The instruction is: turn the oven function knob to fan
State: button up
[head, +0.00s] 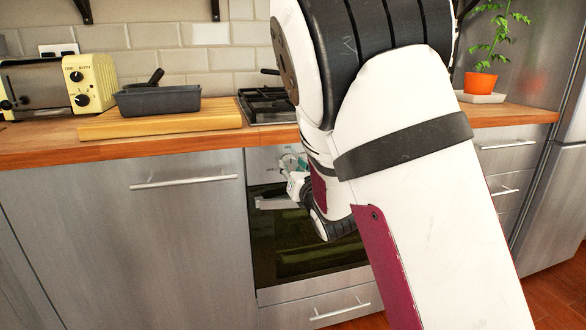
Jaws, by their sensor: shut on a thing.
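The oven (262,268) is built in under the counter at the middle of the head view, with a dark glass door and a steel control strip (259,160) above it. My gripper (291,161) is at this strip, small and partly hidden behind my own arm. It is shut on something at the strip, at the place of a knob. My arm covers the right part of the oven front.
A gas hob (262,103) sits above the oven. Left of it on the wooden counter are a cutting board (160,123) with a dark pan (158,100) and a yellow toaster (90,82). An orange plant pot (480,84) stands at right. A drawer handle (340,311) lies below the oven.

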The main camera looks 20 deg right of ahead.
jog(key=shift+m+b, duration=0.3)
jog(key=shift+b, duration=0.05)
jog(key=m+b, duration=0.2)
jog(key=shift+f+m, duration=0.1)
jog(key=shift+m, duration=0.3)
jog(key=m+b, duration=0.1)
jog(key=m, duration=0.1)
jog(key=shift+m+b, duration=0.3)
jog(key=shift+m, duration=0.1)
jog(key=m, duration=0.3)
jog(key=shift+m, duration=0.3)
jog(key=m, duration=0.4)
jog(key=shift+h, duration=0.3)
jog(key=m, duration=0.5)
jog(key=shift+m, duration=0.3)
jog(key=m, duration=0.5)
jog(key=shift+h, duration=0.4)
